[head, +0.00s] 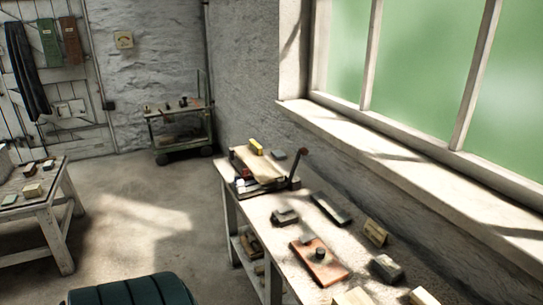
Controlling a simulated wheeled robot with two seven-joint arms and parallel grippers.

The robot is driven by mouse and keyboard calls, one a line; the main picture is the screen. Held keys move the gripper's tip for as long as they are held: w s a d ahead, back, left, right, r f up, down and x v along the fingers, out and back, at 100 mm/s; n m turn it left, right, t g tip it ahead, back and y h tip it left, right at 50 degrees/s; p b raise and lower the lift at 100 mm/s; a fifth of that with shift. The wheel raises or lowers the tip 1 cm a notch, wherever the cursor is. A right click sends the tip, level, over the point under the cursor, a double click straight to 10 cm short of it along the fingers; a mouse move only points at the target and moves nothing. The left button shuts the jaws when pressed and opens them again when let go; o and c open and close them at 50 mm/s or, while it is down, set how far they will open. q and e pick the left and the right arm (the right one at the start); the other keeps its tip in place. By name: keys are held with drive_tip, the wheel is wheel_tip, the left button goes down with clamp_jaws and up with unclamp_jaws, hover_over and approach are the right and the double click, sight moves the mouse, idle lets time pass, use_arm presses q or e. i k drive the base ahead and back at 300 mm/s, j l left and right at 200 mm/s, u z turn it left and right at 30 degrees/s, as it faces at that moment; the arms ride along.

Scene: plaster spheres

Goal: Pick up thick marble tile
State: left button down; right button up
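I cannot tell for certain which piece is the thick marble tile. Several small blocks and slabs lie on the long workbench (262,207) under the window. Among them are a flat grey-green slab (331,209), a small grey block (285,216) on the bench's left side, and a dark grey block (386,268) nearer the front. A reddish board (333,272) carries a dark round knob or cylinder (320,254). Neither of my grippers is in view.
A lower table (38,209) with small blocks stands at the left. A wheeled cart (180,139) stands by the back wall. A dark ribbed rounded shape (130,291) is at the bottom edge. The floor (150,215) between the tables is clear.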

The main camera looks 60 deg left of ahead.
sight(278, 154)
drive_tip(key=u, duration=1.75)
drive_tip(key=i+j+z, duration=0.1)
drive_tip(key=z, duration=0.3)
drive_tip(key=j+z, duration=0.1)
drive_tip(key=z, duration=0.25)
drive_tip(key=i+j+z, duration=0.15)
drive_tip(key=z, duration=0.25)
drive_tip(key=i+j+z, duration=0.15)
drive_tip(key=j+z, duration=0.2)
drive_tip(key=j, duration=0.5)
drive_tip(key=i+j+z, duration=0.1)
drive_tip(key=j+z, duration=0.25)
drive_tip(key=j, duration=2.25)
drive_tip(key=i+z, duration=0.05)
